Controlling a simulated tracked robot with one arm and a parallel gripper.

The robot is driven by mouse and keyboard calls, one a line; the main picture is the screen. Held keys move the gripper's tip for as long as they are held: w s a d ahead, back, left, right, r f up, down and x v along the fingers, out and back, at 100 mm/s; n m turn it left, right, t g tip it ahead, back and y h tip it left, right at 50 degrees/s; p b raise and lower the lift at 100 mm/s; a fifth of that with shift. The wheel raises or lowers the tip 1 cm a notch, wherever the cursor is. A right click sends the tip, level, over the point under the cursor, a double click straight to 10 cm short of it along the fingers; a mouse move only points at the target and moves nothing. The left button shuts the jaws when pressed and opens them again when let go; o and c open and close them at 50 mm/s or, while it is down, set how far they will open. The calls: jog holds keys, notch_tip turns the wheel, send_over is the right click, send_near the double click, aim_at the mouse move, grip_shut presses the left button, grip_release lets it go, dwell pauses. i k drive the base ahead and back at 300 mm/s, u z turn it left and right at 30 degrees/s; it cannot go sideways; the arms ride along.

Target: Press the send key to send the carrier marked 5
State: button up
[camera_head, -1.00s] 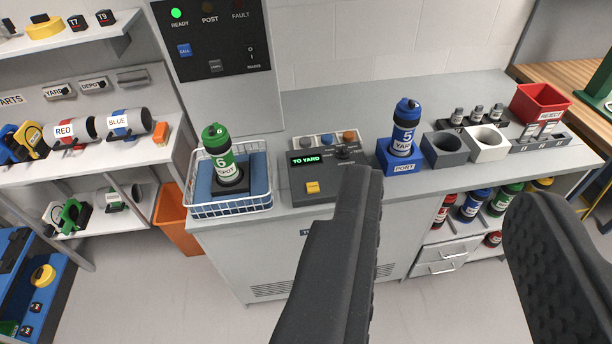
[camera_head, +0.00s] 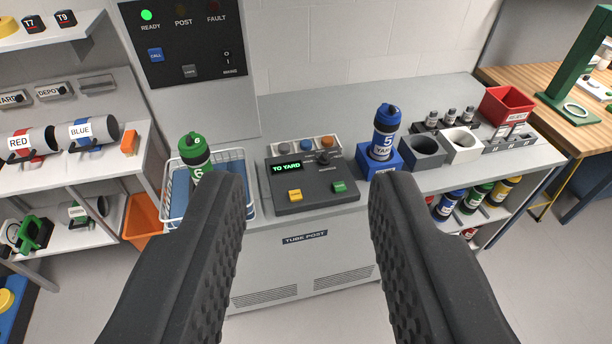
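The dark control box (camera_head: 310,183) sits on the grey counter, its small display (camera_head: 286,168) reading "TO YARD" in green. A yellow key (camera_head: 295,195) and a green key (camera_head: 339,187) are on its front; their lettering is too small to read. The blue carrier marked 5 and YARD (camera_head: 386,132) stands upright in the blue port block (camera_head: 366,161) right of the box. My gripper (camera_head: 306,190) is open and empty, its two dark fingers wide apart in front of the counter, with the control box showing between them.
A green carrier marked 6 (camera_head: 194,150) stands in a white wire basket (camera_head: 236,156) at left, partly hidden by my left finger. Grey and white sockets (camera_head: 462,145) and a red bin (camera_head: 507,105) are at right. The wall panel shows a green READY lamp (camera_head: 146,15).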

aim_at(339, 186)
jog(key=i, duration=0.9)
jog(key=z, duration=0.05)
